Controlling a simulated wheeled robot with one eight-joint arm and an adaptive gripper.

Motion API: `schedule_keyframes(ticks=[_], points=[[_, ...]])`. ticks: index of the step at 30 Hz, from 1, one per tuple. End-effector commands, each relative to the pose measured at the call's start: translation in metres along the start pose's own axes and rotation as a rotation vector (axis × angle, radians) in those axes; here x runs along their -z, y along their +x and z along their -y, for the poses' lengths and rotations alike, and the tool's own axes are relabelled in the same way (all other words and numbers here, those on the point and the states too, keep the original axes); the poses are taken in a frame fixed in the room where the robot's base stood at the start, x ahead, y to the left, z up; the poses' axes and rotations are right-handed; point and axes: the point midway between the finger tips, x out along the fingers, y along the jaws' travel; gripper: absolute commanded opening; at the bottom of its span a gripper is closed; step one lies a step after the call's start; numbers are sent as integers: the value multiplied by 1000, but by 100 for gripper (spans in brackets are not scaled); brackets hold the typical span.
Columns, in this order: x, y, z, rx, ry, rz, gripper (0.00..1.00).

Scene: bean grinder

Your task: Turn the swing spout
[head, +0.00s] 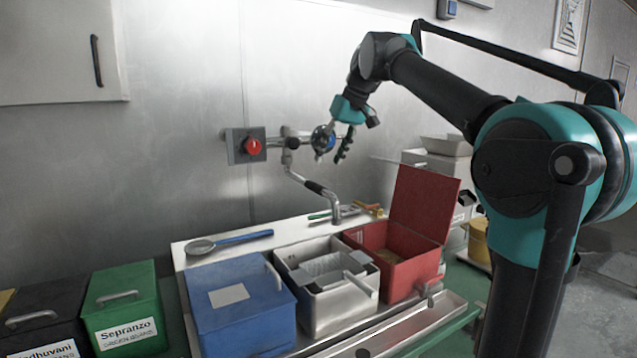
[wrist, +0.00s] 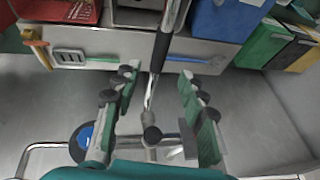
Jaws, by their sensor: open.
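The swing spout (head: 313,186) is a bent metal pipe with a black sleeve, coming off the wall pipework and reaching down over the counter. In the wrist view the spout (wrist: 150,92) runs between my two spread fingers, its black sleeve beyond the fingertips. My gripper (head: 336,158) is open and empty, in front of the wall above the spout; it also shows in the wrist view (wrist: 158,74). I cannot tell any contact with the spout. A blue round knob (wrist: 84,142) sits left of my left finger; in the head view my gripper partly covers it.
A red knob (head: 253,146) is on a wall box at left. Below stand a blue bin (head: 240,318), an open metal bin (head: 322,318) and an open red box (head: 402,285). A blue-handled strainer (head: 202,247) lies at the counter's back.

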Motion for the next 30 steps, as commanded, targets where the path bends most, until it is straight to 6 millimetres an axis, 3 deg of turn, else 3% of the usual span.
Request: schedule_keyframes(ticks=[6,13,18,27,30], points=[[0,44,0,0,-1,-1,42],[0,78,0,0,-1,-1,42],[0,90,0,0,0,0,42],[0,92,0,0,0,0,42],[0,92,0,0,0,0,32]])
